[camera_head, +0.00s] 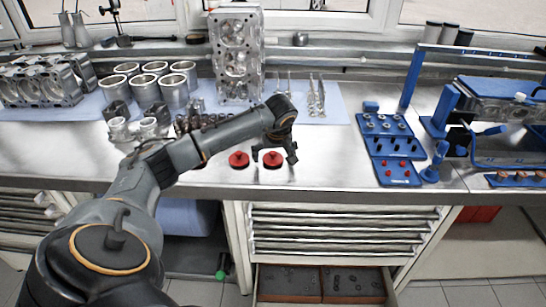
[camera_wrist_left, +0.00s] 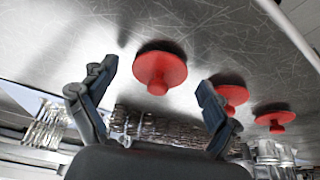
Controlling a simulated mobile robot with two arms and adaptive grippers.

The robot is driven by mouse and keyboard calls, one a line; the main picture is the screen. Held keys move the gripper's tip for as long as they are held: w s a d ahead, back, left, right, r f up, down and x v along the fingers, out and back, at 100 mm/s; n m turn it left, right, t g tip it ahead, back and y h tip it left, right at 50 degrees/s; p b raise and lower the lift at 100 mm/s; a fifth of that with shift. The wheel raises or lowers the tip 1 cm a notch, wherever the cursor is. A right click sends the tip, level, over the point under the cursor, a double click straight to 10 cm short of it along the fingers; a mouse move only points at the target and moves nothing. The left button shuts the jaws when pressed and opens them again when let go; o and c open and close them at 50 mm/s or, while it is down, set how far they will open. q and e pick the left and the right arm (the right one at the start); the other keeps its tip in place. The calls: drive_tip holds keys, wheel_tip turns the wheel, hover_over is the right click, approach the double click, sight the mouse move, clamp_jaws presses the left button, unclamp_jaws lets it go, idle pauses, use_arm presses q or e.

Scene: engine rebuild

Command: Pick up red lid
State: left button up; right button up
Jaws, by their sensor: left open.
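Two red lids lie on the metal workbench near its front edge in the head view: the right lid (camera_head: 272,160) and the lid to its left (camera_head: 239,160). My left gripper (camera_head: 274,154) is open and empty over the right lid, with a finger to either side of it. In the left wrist view the nearest red lid (camera_wrist_left: 158,70) shows its knob between the spread fingers of the gripper (camera_wrist_left: 157,77). Two more red lids (camera_wrist_left: 233,94) (camera_wrist_left: 274,118) lie beyond the right finger. My arm may hide the third one in the head view. My right gripper is out of view.
Metal cylinders (camera_head: 172,88), an engine block (camera_head: 236,55) and small valve parts (camera_head: 317,95) stand behind on a blue mat. Blue trays (camera_head: 395,172) of small parts lie to the right. Bench between lids and trays is clear. An open drawer (camera_head: 320,284) is below.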

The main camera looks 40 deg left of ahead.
use_arm(q)
drive_tip(key=c, duration=0.9)
